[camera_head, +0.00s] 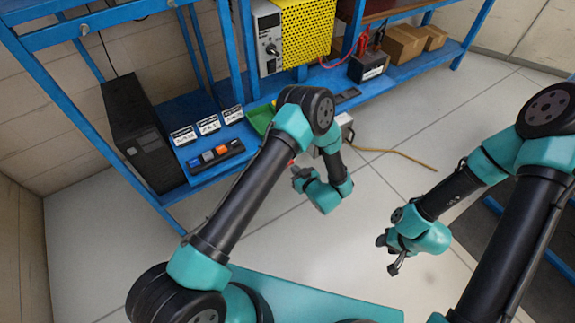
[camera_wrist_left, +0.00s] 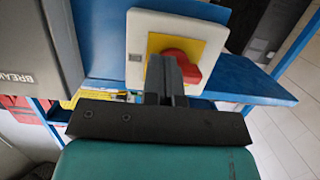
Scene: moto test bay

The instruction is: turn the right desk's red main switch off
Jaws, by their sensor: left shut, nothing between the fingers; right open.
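The red main switch (camera_wrist_left: 190,66) is a red knob on a yellow plate (camera_wrist_left: 211,45) set in a whitish box (camera_wrist_left: 140,22), seen in the left wrist view. My left gripper (camera_wrist_left: 166,70) is shut with nothing in it. Its fingers stand in front of the knob and hide its left part. I cannot tell whether they touch it, or how the knob is turned. In the head view my left gripper (camera_head: 299,178) hangs near the desk front, and my arm covers much of that area. My right gripper (camera_head: 387,254) is open and empty over the floor at the right.
A grey box lettered "BREAK" (camera_wrist_left: 20,50) stands left of the switch. A tan cable (camera_head: 395,153) lies on the otherwise clear floor.

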